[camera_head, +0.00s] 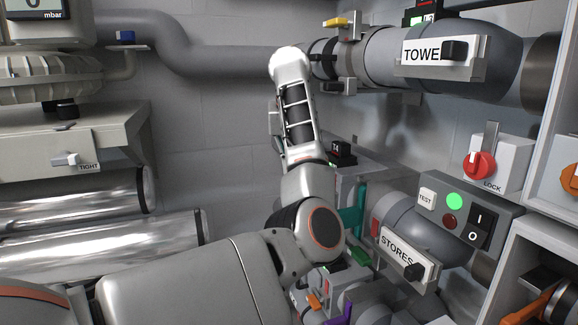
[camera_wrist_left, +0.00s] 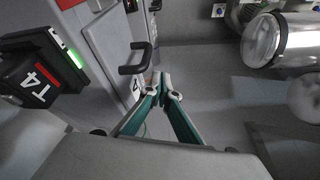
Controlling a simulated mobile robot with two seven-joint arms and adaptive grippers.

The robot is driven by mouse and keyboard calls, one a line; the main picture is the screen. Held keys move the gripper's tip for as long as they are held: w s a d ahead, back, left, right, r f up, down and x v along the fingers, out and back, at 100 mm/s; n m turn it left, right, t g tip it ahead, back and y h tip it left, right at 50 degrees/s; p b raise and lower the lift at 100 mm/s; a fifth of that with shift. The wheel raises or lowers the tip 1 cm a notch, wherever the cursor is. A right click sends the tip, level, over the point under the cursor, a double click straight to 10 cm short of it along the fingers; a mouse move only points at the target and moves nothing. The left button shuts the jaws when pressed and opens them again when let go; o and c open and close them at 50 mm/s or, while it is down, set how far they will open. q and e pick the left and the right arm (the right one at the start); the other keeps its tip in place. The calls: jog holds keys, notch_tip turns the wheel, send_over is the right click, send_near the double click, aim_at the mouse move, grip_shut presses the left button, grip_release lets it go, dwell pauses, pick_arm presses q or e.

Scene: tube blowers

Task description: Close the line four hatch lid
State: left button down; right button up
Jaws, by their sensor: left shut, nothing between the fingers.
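In the left wrist view, a grey box with a black bar handle (camera_wrist_left: 135,58) stands just ahead and left of my fingertips. A label with a partly hidden 4 sits below the handle. I cannot tell the lid's edge or how far it stands open. My left gripper (camera_wrist_left: 164,92) has teal fingers and is shut and empty, its tips close to the handle; contact is not clear. In the head view my left arm covers this area, and the gripper itself cannot be made out. My right gripper is not in view.
A black T4 display (camera_wrist_left: 40,80) with a green light is at the left of the wrist view. Shiny cylinders (camera_wrist_left: 280,40) are at right. In the head view, a STORES pipe (camera_head: 403,215), a switch box (camera_head: 490,205) and a TOWE-labelled pipe (camera_head: 385,50) crowd the right.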

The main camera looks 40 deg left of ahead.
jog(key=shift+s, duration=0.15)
pick_arm(q)
jog(key=s+a+p, duration=0.1)
jog(key=s+a, duration=0.1)
jog(key=a, duration=0.2)
jog(key=w+d+r+p, duration=0.1)
jog(key=d+r, duration=0.2)
jog(key=r, duration=0.6)
jog(key=shift+w+d+r, duration=0.2)
jog(key=shift+w+r, duration=0.05)
jog(key=shift+w, duration=0.05)
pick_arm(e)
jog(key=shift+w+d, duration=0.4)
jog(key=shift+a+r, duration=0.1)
pick_arm(q)
jog(key=shift+s+f, duration=0.1)
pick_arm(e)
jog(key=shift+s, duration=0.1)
